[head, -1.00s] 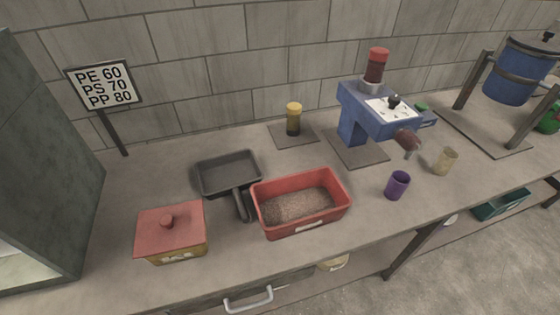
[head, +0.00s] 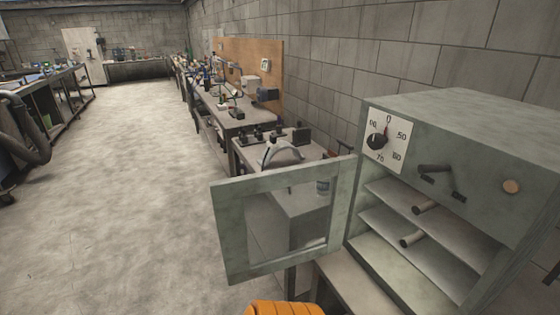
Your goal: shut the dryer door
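The dryer (head: 445,140) is a grey-green cabinet on the bench at the right of the head view. Its door (head: 232,240), a frame with a window, stands wide open, swung out to the left of the cabinet. The dryer's front has a dial (head: 377,141) with numbers and a dark handle-like part (head: 440,178). Shelves (head: 390,220) show inside, with small cylindrical pieces (head: 412,239) on them. Neither of my grippers is in view.
An orange rounded thing (head: 284,309) shows at the bottom edge, below the door. Benches with tools (head: 235,115) run along the wall beyond the door. The floor (head: 120,200) at the left is open, with a dark hose (head: 28,140) at the far left edge.

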